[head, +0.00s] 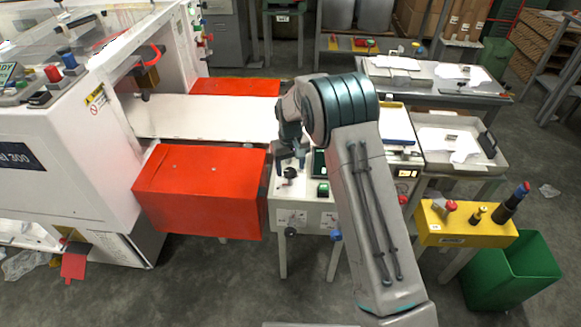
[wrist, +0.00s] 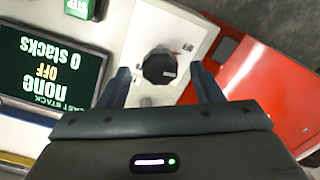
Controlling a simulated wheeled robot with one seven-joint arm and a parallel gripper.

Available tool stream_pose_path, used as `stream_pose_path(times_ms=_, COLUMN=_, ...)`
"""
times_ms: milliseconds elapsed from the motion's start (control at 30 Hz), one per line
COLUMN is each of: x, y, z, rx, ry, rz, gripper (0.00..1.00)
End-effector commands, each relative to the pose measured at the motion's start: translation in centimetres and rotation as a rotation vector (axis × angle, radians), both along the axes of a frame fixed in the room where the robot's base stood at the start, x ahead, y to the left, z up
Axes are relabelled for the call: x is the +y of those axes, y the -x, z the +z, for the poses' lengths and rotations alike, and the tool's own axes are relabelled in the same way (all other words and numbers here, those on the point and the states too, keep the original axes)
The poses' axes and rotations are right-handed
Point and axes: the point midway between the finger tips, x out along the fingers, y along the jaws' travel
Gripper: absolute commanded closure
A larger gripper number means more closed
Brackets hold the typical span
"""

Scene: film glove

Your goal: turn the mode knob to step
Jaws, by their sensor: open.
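In the head view the knob (head: 290,172) shows just below my gripper (head: 289,150). In the wrist view my gripper (wrist: 160,84) is open, with one finger on each side of the knob and gaps between fingers and knob. I cannot tell how far down the fingers reach. A dark display (wrist: 45,65) reads "none", "OFF" and "0 stacks" upside down. A green button marked STEP (wrist: 80,8) is at the top left.
A red-orange box (head: 200,190) stands left of the panel; its side also shows in the wrist view (wrist: 255,85). A green button (head: 323,189) sits right of the knob. More knobs (head: 291,232) are on the front face. A yellow box (head: 465,228) stands at right.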

Motion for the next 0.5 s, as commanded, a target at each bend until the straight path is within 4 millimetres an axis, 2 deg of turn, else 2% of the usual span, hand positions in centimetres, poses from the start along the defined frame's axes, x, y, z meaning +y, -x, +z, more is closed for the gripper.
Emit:
stream_pose_path(times_ms=200, x=0.0, y=0.01, z=-1.41, rx=0.0, ry=0.0, rz=0.0, gripper=0.41)
stream_pose_path(times_ms=467, x=0.0, y=0.01, z=-1.51, rx=0.0, ry=0.0, rz=0.0, gripper=0.41)
stream_pose_path(times_ms=500, x=0.0, y=0.01, z=-1.51, rx=0.0, ry=0.0, rz=0.0, gripper=0.52)
